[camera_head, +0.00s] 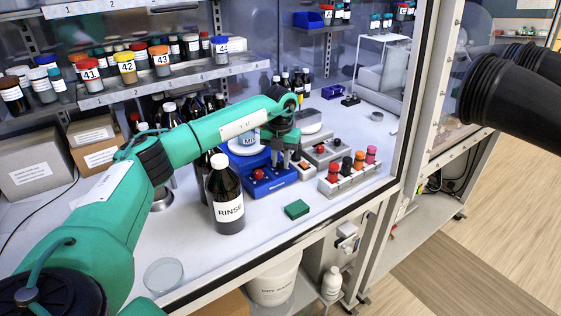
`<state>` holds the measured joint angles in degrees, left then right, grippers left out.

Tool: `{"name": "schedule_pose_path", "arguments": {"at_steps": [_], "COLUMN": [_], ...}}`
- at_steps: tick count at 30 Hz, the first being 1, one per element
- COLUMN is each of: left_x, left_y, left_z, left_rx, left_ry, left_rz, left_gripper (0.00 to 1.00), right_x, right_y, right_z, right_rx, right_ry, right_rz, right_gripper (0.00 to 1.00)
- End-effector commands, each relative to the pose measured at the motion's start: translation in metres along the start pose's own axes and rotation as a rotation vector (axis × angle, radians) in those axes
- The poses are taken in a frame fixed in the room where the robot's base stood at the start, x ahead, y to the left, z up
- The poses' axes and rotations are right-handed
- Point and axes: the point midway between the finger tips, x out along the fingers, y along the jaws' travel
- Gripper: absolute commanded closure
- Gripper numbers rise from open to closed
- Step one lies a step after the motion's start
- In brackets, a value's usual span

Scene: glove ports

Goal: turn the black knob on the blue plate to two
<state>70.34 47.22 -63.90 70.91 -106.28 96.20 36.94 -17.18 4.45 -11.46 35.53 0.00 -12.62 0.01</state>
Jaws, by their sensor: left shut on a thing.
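The blue plate (262,186) lies on the white bench in the middle of the camera_head view, with a red button (258,173) on its left part. My left arm reaches in from the left, and my left gripper (281,164) points down over the right part of the plate. Its fingers are shut on the black knob, which they almost fully hide. The knob's pointer and the number it points to cannot be made out. My right gripper is not in view.
A brown RINSE bottle (226,200) stands close in front, left of the plate. A grey rack (347,180) with red, black and orange caps stands to the right. A green block (297,209) lies in front. A shelf (180,76) of numbered jars runs behind my arm.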

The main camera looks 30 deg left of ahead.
Motion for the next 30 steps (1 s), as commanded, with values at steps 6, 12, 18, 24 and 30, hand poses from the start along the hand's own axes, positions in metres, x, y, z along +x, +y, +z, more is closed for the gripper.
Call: {"name": "schedule_pose_path", "arguments": {"at_steps": [6,12,18,24,30], "left_x": [-0.0008,-0.0010,-0.0012,-0.0013,-0.0014], "left_y": [0.0002,0.0001,0.0001,0.0001,0.0001], "left_z": [0.0007,0.0006,0.0006,0.0007,0.0007], "left_rx": [0.130,0.201,0.230,0.234,0.233], "left_ry": [-0.003,-0.003,-0.003,-0.003,-0.003], "left_rz": [0.000,-0.001,-0.001,-0.001,-0.001], "left_gripper": [1.00,1.00,1.00,1.00,0.76], "right_x": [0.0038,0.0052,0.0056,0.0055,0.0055], "right_y": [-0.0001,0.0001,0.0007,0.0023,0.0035], "right_z": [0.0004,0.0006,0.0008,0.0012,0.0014], "right_rx": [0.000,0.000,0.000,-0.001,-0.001], "right_ry": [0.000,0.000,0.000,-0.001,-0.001], "right_rz": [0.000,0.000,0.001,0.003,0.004], "right_gripper": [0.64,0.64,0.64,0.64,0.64]}}
